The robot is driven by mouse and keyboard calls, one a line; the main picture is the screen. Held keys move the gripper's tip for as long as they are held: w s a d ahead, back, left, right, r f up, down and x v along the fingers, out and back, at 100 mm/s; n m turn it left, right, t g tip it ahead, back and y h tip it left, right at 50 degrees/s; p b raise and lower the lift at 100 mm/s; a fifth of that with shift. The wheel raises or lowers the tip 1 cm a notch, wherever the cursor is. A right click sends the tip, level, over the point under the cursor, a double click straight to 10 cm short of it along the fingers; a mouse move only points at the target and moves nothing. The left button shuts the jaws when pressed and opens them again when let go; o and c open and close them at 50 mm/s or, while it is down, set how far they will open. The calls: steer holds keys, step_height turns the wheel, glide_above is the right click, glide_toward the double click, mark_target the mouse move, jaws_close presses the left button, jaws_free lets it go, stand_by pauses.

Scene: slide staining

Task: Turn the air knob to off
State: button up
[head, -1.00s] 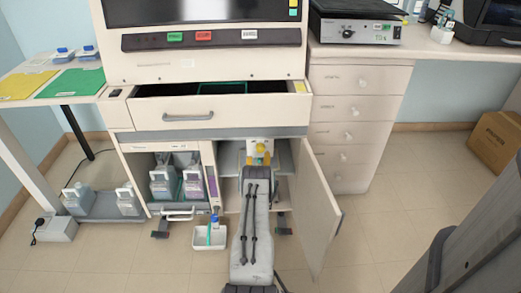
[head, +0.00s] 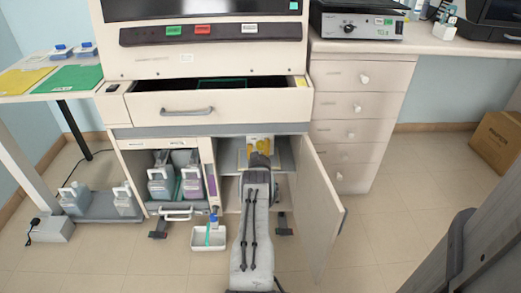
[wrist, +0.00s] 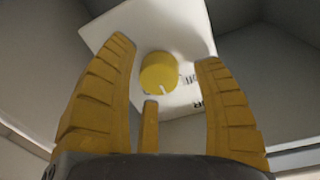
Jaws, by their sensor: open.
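The air knob (wrist: 158,73) is a round yellow knob with a small notch at its lower right edge. It sits on a white plate (wrist: 190,30) with dark lettering, partly covered. In the wrist view my gripper (wrist: 166,50) is open, with one ribbed yellow finger left of the knob and one right of it. Gaps show between both fingers and the knob. A narrow yellow piece stands just below the knob; I cannot tell whether it touches. In the head view my gripper (head: 260,143) is inside the open lower cabinet, and the knob cannot be told apart from the yellow fingers.
The cabinet door (head: 318,205) stands open on the right of my arm. Bottles (head: 162,184) fill the compartment on the left. A small white tray (head: 208,238) lies on the floor left of my arm. An open drawer (head: 205,102) juts out above.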

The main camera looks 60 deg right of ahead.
steer(key=shift+c, duration=0.4)
steer(key=c, duration=1.1)
steer(key=b, duration=0.3)
steer(key=shift+f+n, duration=0.25)
steer(key=shift+n, duration=0.05)
steer(key=n+b, duration=0.1)
steer(key=b, duration=0.4)
steer(key=shift+w+n+b, duration=0.1)
steer(key=shift+n+b, duration=0.2)
steer(key=shift+b, duration=0.05)
steer(key=shift+r+n+b, duration=0.2)
steer(key=shift+n+b, duration=0.1)
steer(key=shift+b, duration=0.45)
steer(key=o, duration=1.2)
